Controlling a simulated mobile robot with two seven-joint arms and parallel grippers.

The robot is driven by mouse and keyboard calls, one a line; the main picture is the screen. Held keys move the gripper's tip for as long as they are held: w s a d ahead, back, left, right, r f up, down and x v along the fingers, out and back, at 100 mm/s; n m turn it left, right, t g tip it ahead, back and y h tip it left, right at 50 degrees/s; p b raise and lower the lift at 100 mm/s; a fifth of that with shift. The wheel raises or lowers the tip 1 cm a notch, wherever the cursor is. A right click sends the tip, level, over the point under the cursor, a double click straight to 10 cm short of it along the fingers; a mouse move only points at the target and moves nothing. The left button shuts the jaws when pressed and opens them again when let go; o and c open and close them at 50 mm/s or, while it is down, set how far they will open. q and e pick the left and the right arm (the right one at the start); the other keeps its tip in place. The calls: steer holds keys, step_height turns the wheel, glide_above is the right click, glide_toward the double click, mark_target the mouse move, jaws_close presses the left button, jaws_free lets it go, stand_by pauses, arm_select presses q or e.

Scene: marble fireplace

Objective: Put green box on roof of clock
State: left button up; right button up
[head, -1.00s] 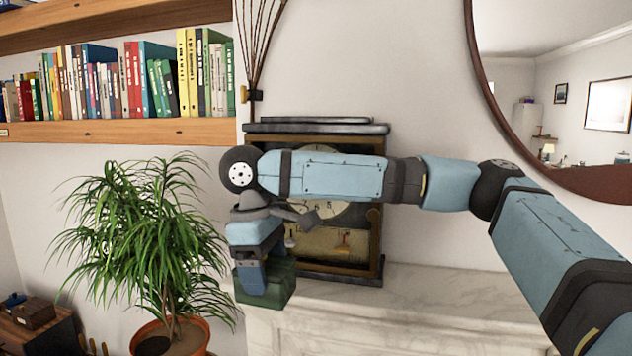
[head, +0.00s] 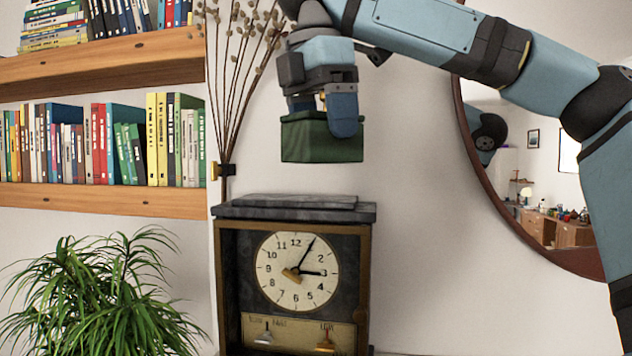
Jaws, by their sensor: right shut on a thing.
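The green box (head: 305,143) is held in the air by my right gripper (head: 330,110), which is shut on it from above. The box looks about level and hangs above the clock (head: 294,275), with a visible gap between them. The clock has a wooden frame, a round white dial and a flat dark stone-like roof (head: 290,206) with a raised slab on top. The roof is bare. How far the box is in depth from the roof is hard to tell. My left gripper is not in view.
Dry stems (head: 232,90) in a holder rise just left of the clock. Shelves of books (head: 150,140) stand on the left, with a leafy plant (head: 95,295) below. A round mirror (head: 462,150) hangs on the right, behind my right arm. The wall above the clock is clear.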

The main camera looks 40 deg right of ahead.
steer(key=w+d+f, duration=0.1)
steer(key=w+d, duration=0.2)
steer(key=d, duration=0.1)
steer(key=w+d+f+p, duration=0.1)
steer(key=w+d, duration=0.3)
steer(key=d, duration=0.1)
steer(key=w+d+f+p, duration=0.1)
steer(key=w+d, duration=0.3)
steer(key=d, duration=0.1)
steer(key=shift+w, duration=0.15)
steer(key=shift+d+f, duration=0.15)
steer(key=shift+f, duration=0.5)
step_height(320, 180, down, 2)
steer(key=shift+f, duration=0.1)
steer(key=shift+w+d+f, duration=0.1)
steer(key=shift+w+f, duration=0.1)
steer(key=shift+f, duration=0.15)
